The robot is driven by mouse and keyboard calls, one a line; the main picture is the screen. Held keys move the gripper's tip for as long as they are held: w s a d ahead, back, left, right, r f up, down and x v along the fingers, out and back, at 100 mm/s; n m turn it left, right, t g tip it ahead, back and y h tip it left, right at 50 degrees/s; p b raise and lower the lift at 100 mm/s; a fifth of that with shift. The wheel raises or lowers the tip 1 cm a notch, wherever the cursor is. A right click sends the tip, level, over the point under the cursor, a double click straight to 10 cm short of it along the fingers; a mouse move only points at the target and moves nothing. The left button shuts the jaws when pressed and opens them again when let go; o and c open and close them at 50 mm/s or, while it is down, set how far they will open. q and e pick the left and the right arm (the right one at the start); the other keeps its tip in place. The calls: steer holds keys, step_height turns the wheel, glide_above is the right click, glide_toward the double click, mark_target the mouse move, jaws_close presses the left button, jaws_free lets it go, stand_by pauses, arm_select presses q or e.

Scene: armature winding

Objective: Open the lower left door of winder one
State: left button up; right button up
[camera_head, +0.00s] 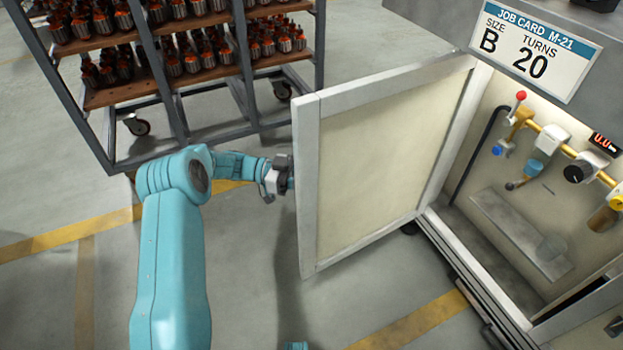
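The cabinet door (375,165), a cream panel in a grey frame, stands swung wide open on the left side of the winder's cabinet (520,240). It is joined to the cabinet along its right edge. My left gripper (283,178) is at the door's free left edge, close against it. Its fingertips are partly hidden at the door edge, so I cannot tell whether it is open or shut on something. Any handle is hidden from view.
A job card (535,45) hangs above. A wheeled rack (190,85) with copper-coloured parts stands behind.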

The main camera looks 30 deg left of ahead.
arm_select(q)
steer(key=shift+o, duration=1.3)
steer(key=shift+w+d, duration=0.3)
steer(key=shift+s+a, duration=0.1)
